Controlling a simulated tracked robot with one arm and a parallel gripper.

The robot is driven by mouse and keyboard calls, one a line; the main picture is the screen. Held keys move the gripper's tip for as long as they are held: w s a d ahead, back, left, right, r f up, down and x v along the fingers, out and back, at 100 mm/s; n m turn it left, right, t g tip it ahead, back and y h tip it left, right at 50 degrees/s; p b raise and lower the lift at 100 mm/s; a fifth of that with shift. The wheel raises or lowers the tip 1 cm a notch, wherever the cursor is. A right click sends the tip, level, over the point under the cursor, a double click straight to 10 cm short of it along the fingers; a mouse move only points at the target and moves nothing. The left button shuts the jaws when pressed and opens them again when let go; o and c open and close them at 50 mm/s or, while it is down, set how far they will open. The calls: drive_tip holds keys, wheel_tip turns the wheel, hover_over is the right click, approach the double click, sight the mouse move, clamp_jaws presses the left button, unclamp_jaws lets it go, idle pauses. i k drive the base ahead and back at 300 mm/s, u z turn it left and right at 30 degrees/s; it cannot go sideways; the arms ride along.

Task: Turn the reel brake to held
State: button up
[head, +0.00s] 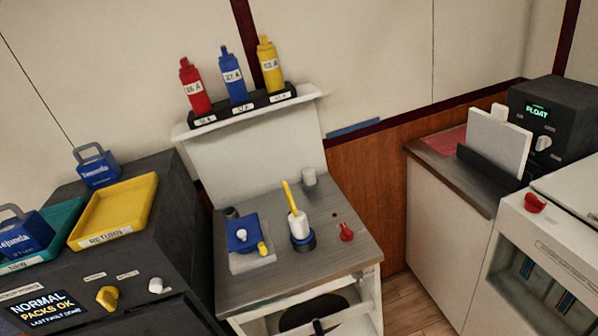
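No control has a label I can read as the reel brake. A small red knob (346,232) sits on the right of the grey-topped bench (340,262), with tiny marks beside it. Below the bench top is a dark round opening or reel (313,311), partly cut off by the bottom edge; a small black part shows in front of it. Another red knob (535,203) is on the white cabinet at the right. My gripper is not in view.
On the bench stand a blue block (242,232) and a white cylinder with a yellow stick (299,225). Red, blue and yellow bottles stand on the rack behind. A dark cabinet with a yellow tray (115,212) is left. A black FLOAT box (560,115) is right.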

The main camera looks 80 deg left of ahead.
sight(358, 275)
drive_tip(key=u, duration=3.05)
drive_tip(key=k, duration=1.35)
drive_tip(key=z, duration=0.75)
drive_tip(key=i, duration=1.05)
drive_tip(key=z, duration=0.05)
